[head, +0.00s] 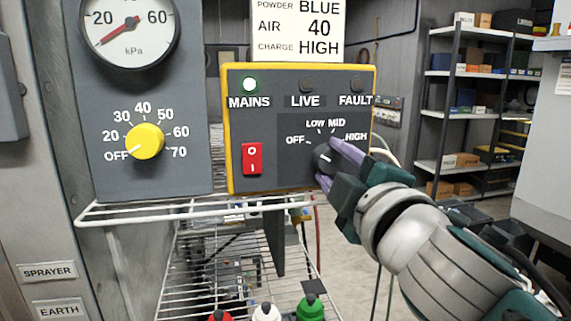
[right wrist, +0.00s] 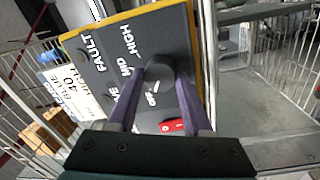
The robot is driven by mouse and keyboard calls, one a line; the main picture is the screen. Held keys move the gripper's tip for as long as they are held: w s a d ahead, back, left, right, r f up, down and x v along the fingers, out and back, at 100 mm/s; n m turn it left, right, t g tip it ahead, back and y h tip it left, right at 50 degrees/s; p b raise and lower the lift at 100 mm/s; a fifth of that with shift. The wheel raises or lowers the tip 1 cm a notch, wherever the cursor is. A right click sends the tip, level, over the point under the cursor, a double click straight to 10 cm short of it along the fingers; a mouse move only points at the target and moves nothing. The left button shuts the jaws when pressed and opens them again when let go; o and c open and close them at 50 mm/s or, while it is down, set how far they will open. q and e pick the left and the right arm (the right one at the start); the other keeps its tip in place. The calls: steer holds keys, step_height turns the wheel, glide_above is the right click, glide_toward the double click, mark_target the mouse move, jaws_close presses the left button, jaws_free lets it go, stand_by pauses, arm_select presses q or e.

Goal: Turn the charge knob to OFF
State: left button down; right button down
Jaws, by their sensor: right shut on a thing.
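The dark round charge knob (head: 322,154) sits on the yellow-edged control panel (head: 265,140), below labels OFF, LOW, MID and HIGH. My right gripper (head: 328,164) comes from the lower right, its purple fingers shut on either side of the knob. In the right wrist view the knob (right wrist: 158,72) is between the fingers. A short white mark shows by the knob on the side of the OFF label (right wrist: 151,94); its exact setting is hard to read. My left gripper is not in view.
A red switch (head: 252,158) is left of the knob. A sign (head: 297,28) reads CHARGE HIGH. A yellow knob (head: 145,141) and gauge (head: 128,27) are at left. A wire rack (head: 190,208) is below.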

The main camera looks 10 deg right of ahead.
steer(key=shift+n, duration=0.8)
steer(key=shift+c, duration=1.6)
jaws_free()
steer(key=s+b, duration=0.1)
steer(key=s, duration=0.9)
steer(key=shift+d+f+b, duration=0.2)
steer(key=shift+f+b, duration=0.1)
steer(key=shift+b, duration=0.1)
